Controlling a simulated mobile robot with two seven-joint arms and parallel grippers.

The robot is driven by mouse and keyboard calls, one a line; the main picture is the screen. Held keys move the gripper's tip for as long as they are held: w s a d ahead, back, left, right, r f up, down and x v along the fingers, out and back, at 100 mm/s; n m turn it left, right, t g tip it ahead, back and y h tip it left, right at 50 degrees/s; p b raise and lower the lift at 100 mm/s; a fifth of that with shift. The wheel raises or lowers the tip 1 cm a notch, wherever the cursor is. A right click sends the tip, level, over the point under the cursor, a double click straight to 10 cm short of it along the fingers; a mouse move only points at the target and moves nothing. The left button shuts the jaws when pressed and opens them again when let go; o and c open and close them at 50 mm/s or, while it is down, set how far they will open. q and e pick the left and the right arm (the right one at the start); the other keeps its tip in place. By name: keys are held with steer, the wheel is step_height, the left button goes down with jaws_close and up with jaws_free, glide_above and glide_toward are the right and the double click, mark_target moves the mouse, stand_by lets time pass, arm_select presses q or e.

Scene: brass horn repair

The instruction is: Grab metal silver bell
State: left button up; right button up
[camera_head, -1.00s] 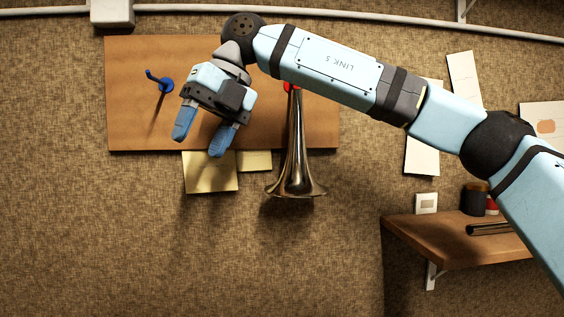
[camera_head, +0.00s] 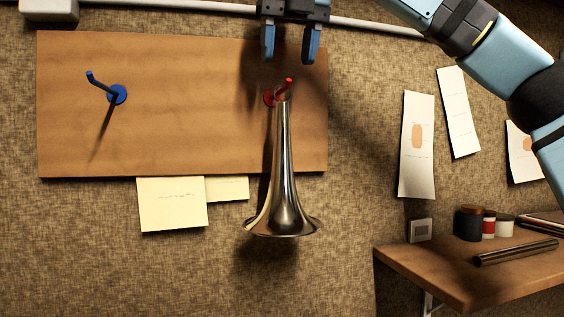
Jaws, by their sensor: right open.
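The silver metal bell (camera_head: 284,180) hangs with its flared end down, its narrow top at the red hook (camera_head: 279,94) on the wooden wall board. My right gripper (camera_head: 290,56) is open and empty, its two blue fingers pointing down. In the picture it is just above the red hook and the bell's top, apart from both. Its depth from the board is hard to tell. My left gripper is not in view.
A blue hook (camera_head: 115,94) is on the left of the wooden board (camera_head: 190,110). Yellow notes (camera_head: 172,204) and white papers (camera_head: 416,150) are on the wall. A shelf (camera_head: 440,275) at the lower right holds jars and a metal tube (camera_head: 515,252). The wall below the bell is clear.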

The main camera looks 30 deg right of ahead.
mark_target(285, 90)
steer(key=shift+x, duration=0.85)
steer(key=shift+w+f+p, duration=0.25)
steer(key=shift+f+p, duration=0.2)
steer(key=shift+p, duration=0.05)
steer(key=p+x, duration=0.1)
steer(key=x, duration=0.2)
steer(key=shift+w+d+f, duration=0.15)
steer(key=shift+d+f, duration=0.05)
steer(key=shift+f, duration=0.05)
steer(key=shift+w+d+f, duration=0.1)
steer(key=shift+w+f, duration=0.05)
steer(key=shift+f, duration=0.05)
steer(key=shift+c, duration=1.2)
jaws_close()
